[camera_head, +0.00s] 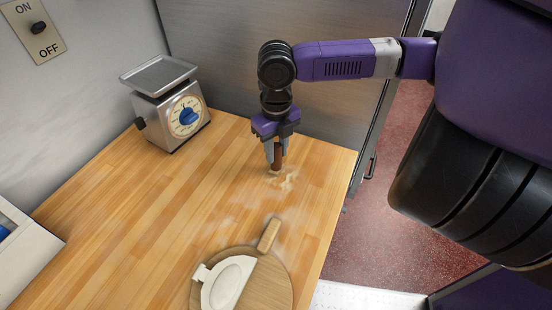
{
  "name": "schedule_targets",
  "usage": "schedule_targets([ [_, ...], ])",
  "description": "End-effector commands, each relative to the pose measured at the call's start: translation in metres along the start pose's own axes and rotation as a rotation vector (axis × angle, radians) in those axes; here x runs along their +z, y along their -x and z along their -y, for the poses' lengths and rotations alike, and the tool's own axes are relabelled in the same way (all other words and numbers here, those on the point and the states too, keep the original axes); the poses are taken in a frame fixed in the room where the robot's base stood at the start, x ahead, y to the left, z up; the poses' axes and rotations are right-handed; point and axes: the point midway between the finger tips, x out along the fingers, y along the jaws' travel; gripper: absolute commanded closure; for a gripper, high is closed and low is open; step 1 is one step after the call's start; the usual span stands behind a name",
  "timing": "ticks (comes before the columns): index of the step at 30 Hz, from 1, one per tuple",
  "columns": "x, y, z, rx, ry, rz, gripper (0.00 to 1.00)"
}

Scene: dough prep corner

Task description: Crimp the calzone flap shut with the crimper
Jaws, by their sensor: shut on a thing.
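My gripper (276,150) points straight down over the far right part of the wooden counter. It is shut on a brown upright piece, which looks like the crimper's handle (277,158). The crimper's lower end is close to the counter top; I cannot tell whether it touches. The pale, half-round calzone (228,283) lies on the left half of a round wooden board (268,285) at the front, well apart from my gripper. A small pale tab sticks out at its upper left. I cannot tell how its flap edge lies.
A metal scale (170,105) with a blue dial stands at the back left. A white box (25,255) is at the left edge. The board's handle (269,235) points up and right. Flour (286,182) dusts the counter (130,215); its middle is clear.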

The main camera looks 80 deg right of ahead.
Motion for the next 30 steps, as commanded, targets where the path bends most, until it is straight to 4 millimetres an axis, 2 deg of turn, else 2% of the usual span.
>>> schedule_targets([
  [14,0.0,0.002,0.0,0.0,0.0,0.0,1.0],
  [30,0.0,0.036,0.0,0.0,0.0,0.0,1.0],
])
